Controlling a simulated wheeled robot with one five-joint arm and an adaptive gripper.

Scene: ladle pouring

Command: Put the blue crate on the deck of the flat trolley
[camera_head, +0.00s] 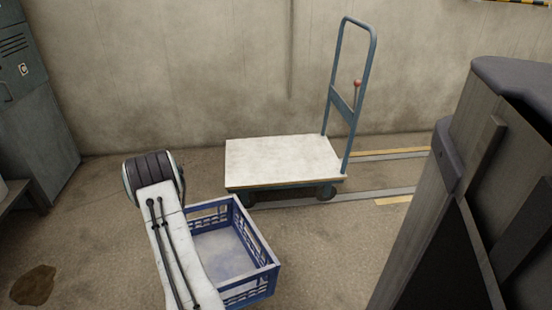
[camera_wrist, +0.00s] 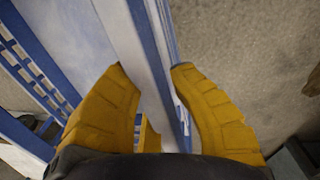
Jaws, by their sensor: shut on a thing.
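The blue crate (camera_head: 273,277) is in the lower middle of the head view, near the trolley's front side, open at the top and apparently empty. My gripper (camera_wrist: 152,68) has its yellow fingers on either side of the crate's wall (camera_wrist: 128,35) in the wrist view, shut on it. In the head view my arm hides the gripper and the crate's left part. The flat trolley (camera_head: 280,158) stands behind the crate, with a bare pale deck and a blue handle at its right end. I cannot tell how high the crate is above the floor.
A tall grey-brown cabinet-like object (camera_head: 435,230) fills the right side of the head view. A dark locker (camera_head: 38,110) stands at the far left against the wall. A brown stain (camera_head: 33,285) marks the floor at lower left. Open floor lies left of my arm.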

